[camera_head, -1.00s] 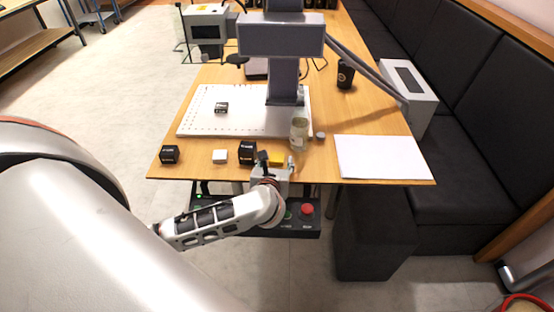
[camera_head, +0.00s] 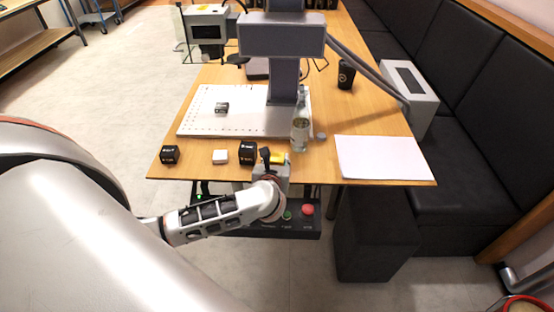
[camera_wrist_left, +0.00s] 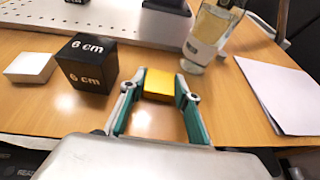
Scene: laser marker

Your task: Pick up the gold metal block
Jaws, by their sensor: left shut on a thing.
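The gold metal block (camera_wrist_left: 159,84) sits between the two fingertips of my left gripper (camera_wrist_left: 159,88) in the left wrist view, with a finger against each side. In the head view the gold block (camera_head: 279,157) shows just beyond my left gripper (camera_head: 272,158), near the table's front edge. The gripper is shut on the block. Whether the block is clear of the table top is hard to tell. My right gripper is not in view.
A black 6 cm cube (camera_wrist_left: 86,63) and a white block (camera_head: 220,156) stand left of the gripper. A glass jar (camera_head: 300,134) stands close behind to the right. White paper (camera_head: 384,158) lies at the right. The laser marker column (camera_head: 284,80) rises behind.

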